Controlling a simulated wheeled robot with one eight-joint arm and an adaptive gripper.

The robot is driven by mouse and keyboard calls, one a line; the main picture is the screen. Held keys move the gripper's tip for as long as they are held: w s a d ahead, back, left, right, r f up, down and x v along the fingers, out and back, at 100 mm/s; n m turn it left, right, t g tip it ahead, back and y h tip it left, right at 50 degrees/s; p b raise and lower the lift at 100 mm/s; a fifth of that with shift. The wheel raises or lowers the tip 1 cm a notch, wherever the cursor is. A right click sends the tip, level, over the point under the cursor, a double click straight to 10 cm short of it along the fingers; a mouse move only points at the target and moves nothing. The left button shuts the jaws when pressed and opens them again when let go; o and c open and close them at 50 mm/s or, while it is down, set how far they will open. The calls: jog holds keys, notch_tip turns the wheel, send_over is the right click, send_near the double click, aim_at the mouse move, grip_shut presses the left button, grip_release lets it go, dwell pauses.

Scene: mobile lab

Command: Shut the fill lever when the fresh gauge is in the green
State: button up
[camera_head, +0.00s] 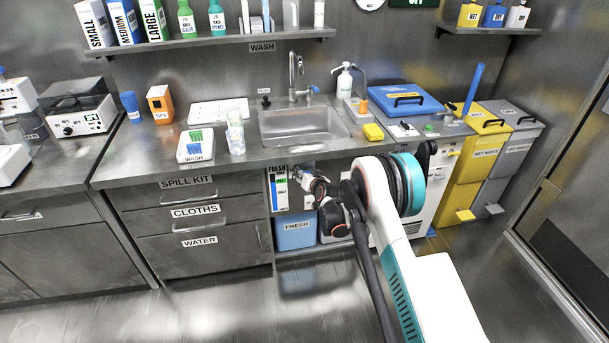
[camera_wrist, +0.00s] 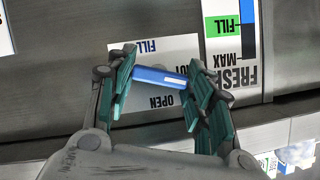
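The blue fill lever (camera_wrist: 160,77) lies nearly crosswise in the wrist view, slightly tilted, on a white plate (camera_wrist: 125,55) marked FILL and OPEN, both upside down. My gripper (camera_wrist: 160,88) is open, with its green-padded fingers spread on either side of the lever; I cannot tell if they touch it. The fresh gauge (camera_wrist: 218,62) stands beside the plate, upside down here. Its blue column (camera_wrist: 249,12) reaches alongside the green band (camera_wrist: 220,27). In the head view the gauge (camera_head: 278,188) is under the sink, and my gripper, beside it, hides the lever.
A blue FRESH container (camera_head: 296,232) stands low under the sink. Drawers (camera_head: 197,212) lie to the left of the gauge. Yellow (camera_head: 470,165) and grey (camera_head: 507,165) waste bins stand to the right. The floor in front of the cabinet is clear.

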jog(key=shift+a+n+h, duration=0.1)
jog(key=shift+n+h, duration=0.9)
jog(key=shift+n, duration=0.4)
jog(key=o, duration=1.1)
jog(key=shift+c, duration=0.2)
jog(key=shift+s, duration=0.1)
jog(key=v, duration=1.2)
jog(key=shift+f, duration=0.2)
